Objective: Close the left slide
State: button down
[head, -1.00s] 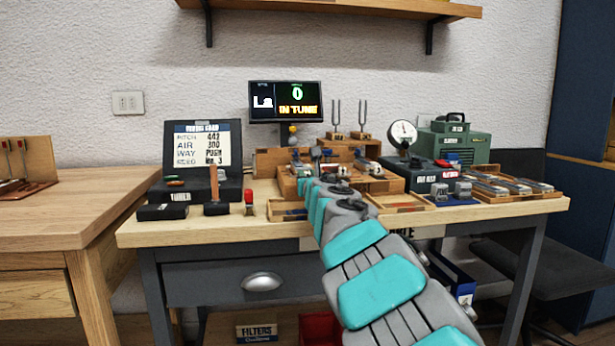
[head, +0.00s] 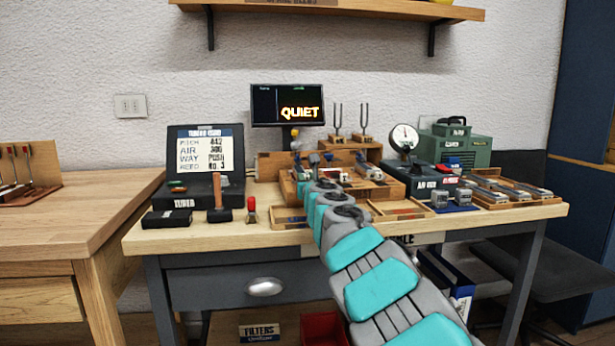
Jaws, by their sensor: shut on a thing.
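A wooden fixture (head: 390,189) with small metal parts stands in the middle of the bench, behind the end of my arm. My gripper (head: 299,168) is at the left part of this fixture, small and partly hidden by my own wrist. It is shut on a small part there, which looks to be the left slide. The slide itself is too small and too covered to make out, so I cannot tell how far it stands out.
A display (head: 287,105) reads QUIET. A black tuner case (head: 205,165), a hammer (head: 218,205) and a red-handled tool (head: 252,210) stand left. A round gauge (head: 405,137), a green machine (head: 463,148) and a wooden tray (head: 510,192) are right. Two tuning forks (head: 351,122) stand behind.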

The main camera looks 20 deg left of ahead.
jog(key=c, duration=0.7)
grip_release()
jog(key=shift+b+v, duration=0.8)
jog(key=shift+v, duration=0.4)
jog(key=shift+s+d, duration=0.2)
jog(key=shift+s, duration=0.15)
jog(key=shift+b+v, duration=0.65)
jog(key=shift+v, duration=0.4)
jog(key=shift+s+d, duration=0.3)
jog(key=shift+s, duration=0.3)
jog(key=shift+s+d+f+b, duration=0.1)
jog(key=shift+s+d+b, duration=0.25)
jog(key=shift+s+b, duration=0.05)
